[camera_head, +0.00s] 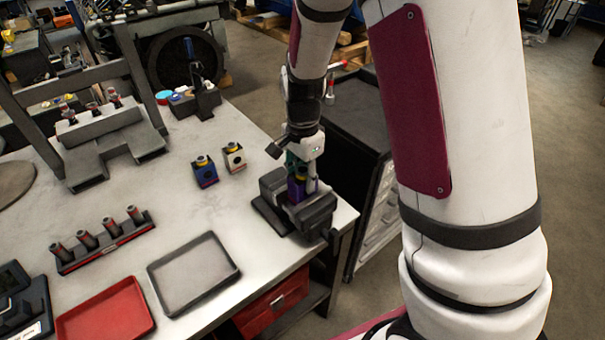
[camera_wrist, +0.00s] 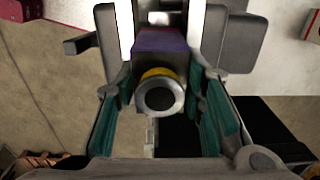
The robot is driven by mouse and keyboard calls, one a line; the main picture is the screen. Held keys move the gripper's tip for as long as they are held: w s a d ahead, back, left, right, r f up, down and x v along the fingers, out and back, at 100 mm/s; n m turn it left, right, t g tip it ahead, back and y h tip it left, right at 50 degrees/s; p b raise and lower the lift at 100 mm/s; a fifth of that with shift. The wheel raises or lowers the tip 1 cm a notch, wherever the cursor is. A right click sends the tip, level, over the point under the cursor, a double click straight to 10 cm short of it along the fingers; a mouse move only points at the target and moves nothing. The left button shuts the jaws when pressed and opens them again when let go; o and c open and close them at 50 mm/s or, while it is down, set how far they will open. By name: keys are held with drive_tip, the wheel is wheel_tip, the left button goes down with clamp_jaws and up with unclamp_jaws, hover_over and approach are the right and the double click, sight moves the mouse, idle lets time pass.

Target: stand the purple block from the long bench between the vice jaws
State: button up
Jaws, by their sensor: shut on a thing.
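The purple block (camera_head: 297,189) is at the vice (camera_head: 312,214) near the bench's right corner. My gripper (camera_head: 303,168) reaches down over it from above and is shut on it. In the wrist view the purple block (camera_wrist: 160,42) shows its purple face, with a yellow ring and a grey round knob at its near end. My gripper's green-padded fingers (camera_wrist: 165,112) are on either side of the knob end. The grey vice jaws (camera_wrist: 234,40) lie on both sides of the block. Whether the block's base rests on the vice is hidden.
A blue block (camera_head: 205,172) and a whitish block (camera_head: 234,157) stand left of the vice. A grey tray (camera_head: 194,274), a red tray (camera_head: 105,312) and a rack of cylinders (camera_head: 103,243) lie on the bench. A dark tool cabinet (camera_head: 362,150) stands close behind.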

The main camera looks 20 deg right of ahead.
drive_tip(key=shift+f, duration=0.3)
idle(0.5)
drive_tip(key=o, duration=1.6)
drive_tip(key=shift+r+p, duration=1.45)
drive_tip(key=shift+r, duration=2.55)
